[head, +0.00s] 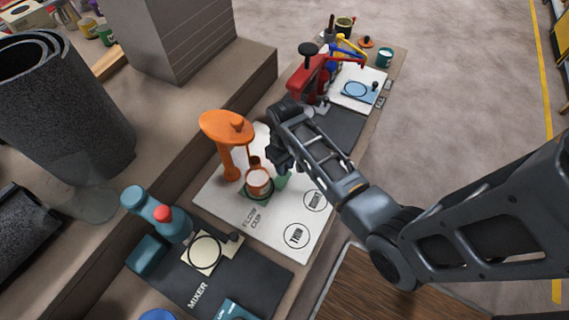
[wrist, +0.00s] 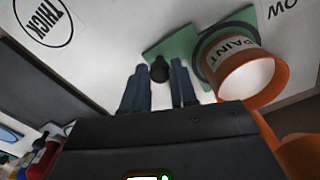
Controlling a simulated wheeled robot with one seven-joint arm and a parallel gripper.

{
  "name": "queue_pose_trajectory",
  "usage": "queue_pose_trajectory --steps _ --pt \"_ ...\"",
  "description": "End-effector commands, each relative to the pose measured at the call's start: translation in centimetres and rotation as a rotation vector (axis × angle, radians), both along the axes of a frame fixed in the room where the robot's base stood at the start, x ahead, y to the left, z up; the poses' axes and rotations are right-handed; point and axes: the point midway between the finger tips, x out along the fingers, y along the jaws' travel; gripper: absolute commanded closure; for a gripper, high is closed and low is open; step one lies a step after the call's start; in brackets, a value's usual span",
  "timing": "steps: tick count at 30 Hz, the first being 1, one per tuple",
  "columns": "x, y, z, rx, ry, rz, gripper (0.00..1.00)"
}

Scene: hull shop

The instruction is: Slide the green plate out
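The green plate (wrist: 178,48) lies on a white board marked "FLOW CUP"; part of it also shows in the head view (head: 283,181) beside the paint cup. A black knob (wrist: 160,69) sits at the plate's near end in the wrist view. My gripper (wrist: 159,68) is open, with one finger on each side of the knob and gaps visible. An orange paint cup (wrist: 246,73) labelled "PAINT" stands over a dark ring on the plate; it also shows in the head view (head: 258,180). In the head view, my fingertips are mostly hidden behind my wrist.
The white board (head: 279,234) has circles marked "THIN" and "RIGHT". A teal mixer (head: 155,215) stands at the near left, and a red press (head: 309,75) stands farther along the bench.

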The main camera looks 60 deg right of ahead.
Motion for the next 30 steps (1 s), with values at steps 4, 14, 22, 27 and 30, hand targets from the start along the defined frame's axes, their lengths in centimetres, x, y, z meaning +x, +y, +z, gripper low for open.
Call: queue_pose_trajectory --steps 4,14,22,27,30 --pt "0.0 0.0 0.0 0.0 0.0 0.0 0.88" --pt "0.0 0.0 0.0 0.0 0.0 0.0 1.0" --pt "0.1 -1.0 0.0 -0.001 0.0 -0.002 1.0" --pt "0.3 -5.3 0.0 -0.003 -0.001 -0.006 1.0" --pt "0.5 -8.3 -0.1 -0.003 -0.002 -0.005 1.0"
